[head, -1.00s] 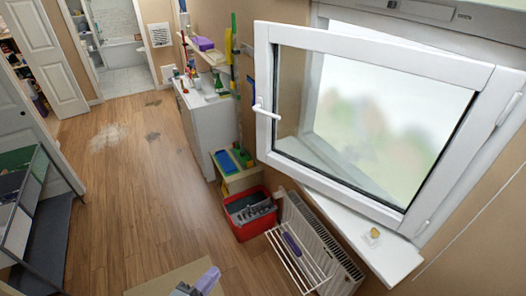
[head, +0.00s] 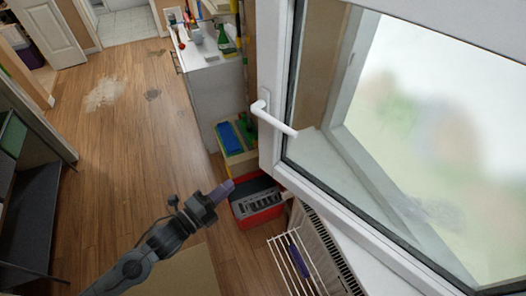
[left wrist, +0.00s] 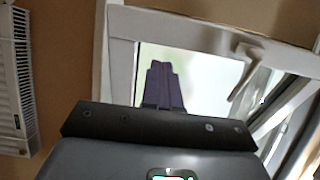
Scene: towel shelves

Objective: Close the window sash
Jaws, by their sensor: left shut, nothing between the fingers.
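The white window sash (head: 276,90) stands swung open into the room on the right of the head view, apart from its frame (head: 345,60). Its white handle (head: 275,119) sticks out from the free edge, pointing right and slightly down. My left gripper (head: 222,191) is shut and empty, to the left of and below the sash's lower corner in the head view, apart from it. In the left wrist view my shut purple fingers (left wrist: 162,86) show in front of the sash (left wrist: 190,28), with the handle (left wrist: 243,72) to their right. My right gripper is not in view.
A red crate (head: 262,215) stands on the floor just beyond my left gripper. A radiator (head: 330,250) with a drying rack (head: 290,267) is below the sash. A white cabinet (head: 215,95) stands behind. The wooden floor (head: 130,150) at left is open.

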